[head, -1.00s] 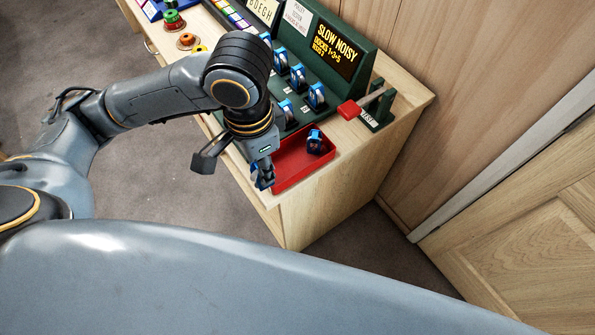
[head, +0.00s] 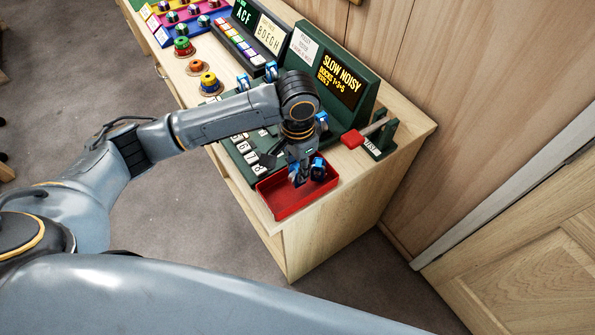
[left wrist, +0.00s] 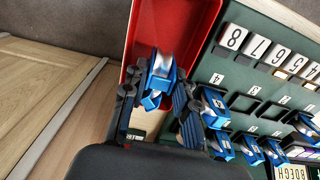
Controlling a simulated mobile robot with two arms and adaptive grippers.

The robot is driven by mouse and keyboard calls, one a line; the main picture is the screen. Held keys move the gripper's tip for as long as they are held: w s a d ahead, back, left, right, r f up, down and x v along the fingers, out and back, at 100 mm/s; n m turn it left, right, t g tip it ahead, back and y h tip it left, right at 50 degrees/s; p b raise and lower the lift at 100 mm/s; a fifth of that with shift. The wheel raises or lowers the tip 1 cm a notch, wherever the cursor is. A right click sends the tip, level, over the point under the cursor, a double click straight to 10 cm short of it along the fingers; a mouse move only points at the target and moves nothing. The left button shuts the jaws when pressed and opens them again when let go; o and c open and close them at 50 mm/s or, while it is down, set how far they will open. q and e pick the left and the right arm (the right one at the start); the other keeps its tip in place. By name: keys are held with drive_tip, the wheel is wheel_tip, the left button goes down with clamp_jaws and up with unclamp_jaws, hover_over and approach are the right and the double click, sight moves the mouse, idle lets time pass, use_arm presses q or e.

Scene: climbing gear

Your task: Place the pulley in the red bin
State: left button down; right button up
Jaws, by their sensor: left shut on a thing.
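My left gripper (head: 299,180) is over the red bin (head: 275,207), at the front right of the bench, and is shut on a blue pulley (left wrist: 161,76). The wrist view shows this pulley between the two dark fingers, with a pale wheel in its blue frame. The red bin (left wrist: 190,22) lies behind and below it there. In the head view the gripper mostly hides the held pulley, and I cannot tell whether it touches the bin floor. My right gripper is not in view.
A stand with a red-handled lever (head: 353,139) is right of the bin. Coloured knobs (head: 184,46) are further left.

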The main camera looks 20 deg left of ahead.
use_arm(q)
wheel_tip(320, 180, down, 2)
drive_tip(key=shift+f+p, duration=0.15)
drive_tip(key=shift+p, duration=0.3)
drive_tip(key=shift+f, duration=0.4)
drive_tip(key=shift+f, duration=0.1)
drive_tip(key=c, duration=1.3)
unclamp_jaws()
drive_tip(key=shift+o, duration=1.3)
